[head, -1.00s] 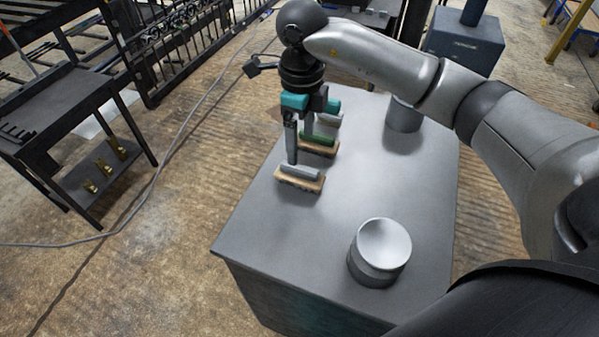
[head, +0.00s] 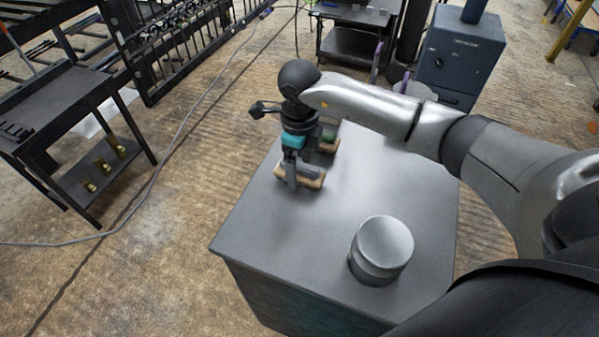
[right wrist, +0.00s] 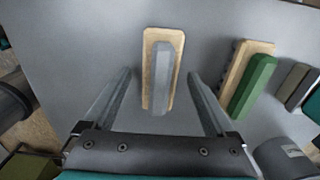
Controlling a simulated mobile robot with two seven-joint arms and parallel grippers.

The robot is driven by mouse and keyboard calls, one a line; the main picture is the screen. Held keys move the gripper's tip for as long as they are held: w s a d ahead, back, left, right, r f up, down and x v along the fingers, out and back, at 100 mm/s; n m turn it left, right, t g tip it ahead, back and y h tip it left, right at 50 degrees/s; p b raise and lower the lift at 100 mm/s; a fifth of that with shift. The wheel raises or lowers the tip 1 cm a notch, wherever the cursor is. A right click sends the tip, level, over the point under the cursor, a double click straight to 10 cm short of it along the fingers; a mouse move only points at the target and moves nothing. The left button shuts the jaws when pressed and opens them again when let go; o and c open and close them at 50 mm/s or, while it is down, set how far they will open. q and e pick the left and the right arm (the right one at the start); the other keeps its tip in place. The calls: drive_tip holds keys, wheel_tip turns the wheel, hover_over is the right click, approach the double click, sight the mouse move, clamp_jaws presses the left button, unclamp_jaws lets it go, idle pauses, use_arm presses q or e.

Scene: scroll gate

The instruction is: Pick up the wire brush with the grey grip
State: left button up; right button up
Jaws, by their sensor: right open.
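The wire brush with the grey grip (head: 314,183) lies on the grey table top, near its left edge in the head view. In the right wrist view the brush (right wrist: 161,75) shows a long grey grip on a pale wooden base. My right gripper (head: 301,180) is open and low over it. In the right wrist view the fingers of the gripper (right wrist: 160,78) stand on either side of the brush, with a gap on each side. The arm partly hides the brush in the head view. My left gripper is not in view.
A brush with a green grip (right wrist: 252,82) lies beside it; it shows partly in the head view (head: 329,138). A further greyish block (right wrist: 297,85) lies beyond. A round grey tin (head: 382,250) stands on the table (head: 275,235). The front left of the table is clear.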

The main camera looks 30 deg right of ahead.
drive_tip(key=shift+c, duration=0.3)
clamp_jaws()
idle(0.3)
